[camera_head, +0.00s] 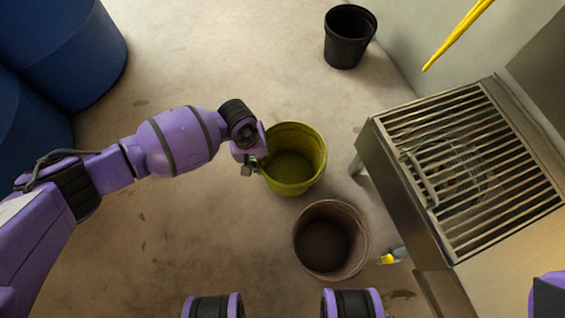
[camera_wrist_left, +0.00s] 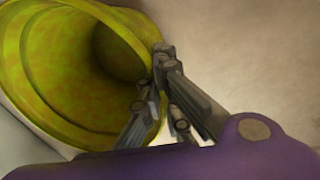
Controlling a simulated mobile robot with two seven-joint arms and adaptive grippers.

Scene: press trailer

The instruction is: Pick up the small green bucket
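The small green bucket (camera_head: 309,176) stands on the floor near the middle of the head view, its mouth facing up. It has a yellow-green, mottled surface. In the left wrist view the bucket (camera_wrist_left: 38,75) fills the upper left. My left gripper (camera_head: 254,168) is at the bucket's left rim in the head view. My right gripper is out of view.
A brown bucket (camera_head: 364,240) stands just below the green one. A black bucket (camera_head: 346,52) stands by the wall. Blue barrels (camera_head: 75,60) are at upper left. A metal unit with a grille (camera_head: 390,185) is at right. A small yellow-capped item (camera_head: 388,259) lies beside it.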

